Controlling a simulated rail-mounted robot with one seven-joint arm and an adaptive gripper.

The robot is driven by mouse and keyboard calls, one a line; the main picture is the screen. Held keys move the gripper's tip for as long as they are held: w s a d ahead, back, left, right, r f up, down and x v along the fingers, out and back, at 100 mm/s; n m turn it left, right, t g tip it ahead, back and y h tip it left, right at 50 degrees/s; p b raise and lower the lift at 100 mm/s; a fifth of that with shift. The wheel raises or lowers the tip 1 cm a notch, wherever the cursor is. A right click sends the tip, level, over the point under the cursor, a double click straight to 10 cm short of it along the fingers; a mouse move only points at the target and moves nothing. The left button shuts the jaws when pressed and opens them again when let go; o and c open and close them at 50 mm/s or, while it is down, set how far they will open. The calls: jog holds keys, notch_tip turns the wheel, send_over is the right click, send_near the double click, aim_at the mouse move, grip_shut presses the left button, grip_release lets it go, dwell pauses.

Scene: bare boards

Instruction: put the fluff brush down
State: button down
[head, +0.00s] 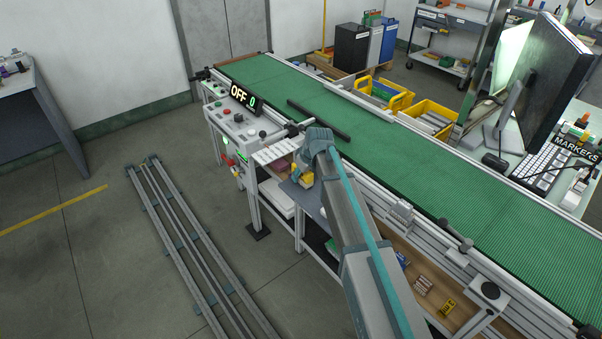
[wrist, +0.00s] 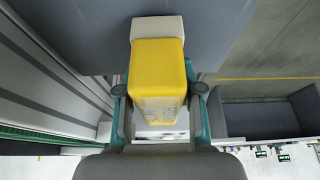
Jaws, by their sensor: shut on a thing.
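The fluff brush, a yellow block with a pale cream end (wrist: 158,62), is between the two teal fingers of my gripper (wrist: 160,98) in the wrist view. My gripper is shut on it. In the head view, a small yellow part of the brush (head: 302,180) shows at the end of my arm, beside the conveyor and over a grey board (head: 308,200). The grey board (wrist: 95,35) also lies behind the brush in the wrist view. I cannot tell whether the brush touches it. My arm hides part of the area in the head view.
A green conveyor belt (head: 420,150) with a black bar (head: 318,120) across it runs alongside. A control box with an OFF display (head: 244,99) stands at left. A wooden shelf (head: 410,268) with small items is below the belt. Metal rails (head: 190,240) lie on the floor.

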jog(key=shift+f, duration=0.2)
jog(key=shift+f, duration=0.15)
jog(key=c, duration=0.7)
grip_release()
jog(key=b+v, duration=0.2)
jog(key=v, duration=1)
jog(key=shift+r, duration=0.25)
